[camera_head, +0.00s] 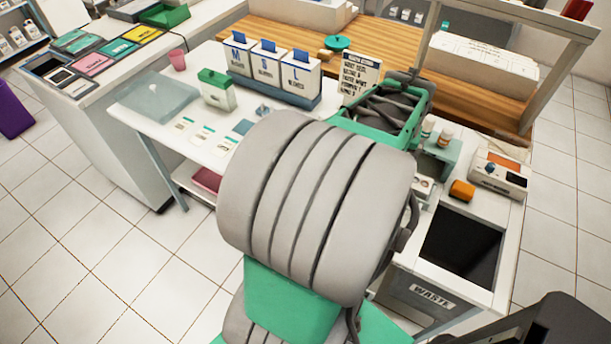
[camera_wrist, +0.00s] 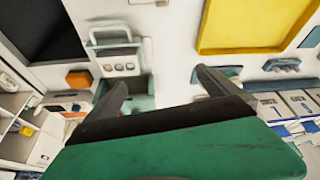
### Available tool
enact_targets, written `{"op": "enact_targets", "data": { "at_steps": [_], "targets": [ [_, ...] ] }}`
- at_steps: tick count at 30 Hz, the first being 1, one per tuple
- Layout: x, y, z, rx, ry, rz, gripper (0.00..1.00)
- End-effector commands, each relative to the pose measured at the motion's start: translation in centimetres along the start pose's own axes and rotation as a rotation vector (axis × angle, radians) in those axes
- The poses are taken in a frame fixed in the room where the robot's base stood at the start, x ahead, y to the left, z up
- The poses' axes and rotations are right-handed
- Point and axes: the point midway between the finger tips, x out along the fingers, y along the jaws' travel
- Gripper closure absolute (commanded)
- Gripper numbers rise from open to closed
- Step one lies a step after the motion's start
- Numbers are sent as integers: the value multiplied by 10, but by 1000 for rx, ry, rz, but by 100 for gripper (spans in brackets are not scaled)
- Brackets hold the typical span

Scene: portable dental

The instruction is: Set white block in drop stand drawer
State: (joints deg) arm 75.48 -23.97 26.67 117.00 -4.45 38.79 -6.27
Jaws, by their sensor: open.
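I cannot clearly pick out the white block in either view. No open drawer can be made out. A white cart (camera_head: 498,285) with a dark opening and a "WASTE" label stands at the right in the head view; I cannot tell whether it is the drop stand. My gripper (camera_wrist: 160,82) shows in the wrist view as two dark fingers spread apart, with nothing held between them. Past the fingers is a white surface with a small green holder (camera_wrist: 138,90). The gripper cannot be made out in the head view.
An orange block (camera_head: 461,191) and a white device (camera_head: 499,174) sit on the cart. Tiled floor (camera_head: 90,250) is clear at the left.

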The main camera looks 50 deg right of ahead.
Motion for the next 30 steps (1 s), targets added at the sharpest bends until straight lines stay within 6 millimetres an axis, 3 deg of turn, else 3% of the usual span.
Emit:
{"op": "enact_targets", "data": {
  "at_steps": [1, 4, 6, 9, 12, 15, 18, 21, 30],
  "targets": [
    [-8, -48, 3, -102, -1, -39, 0],
    [-28, -133, 29, -296, -15, -113, 0],
    [-46, -186, 58, -437, -23, -164, 0],
    [-74, -248, 112, -641, -36, -237, 0],
    [-102, -287, 172, -837, -46, -303, 0],
    [-123, -305, 222, -987, -54, -353, 0],
    [-134, -310, 250, -1075, -59, -381, 0],
    [-138, -311, 260, -1105, -62, -389, 0],
    [-138, -311, 259, -1103, -62, -388, 0]
  ]
}}
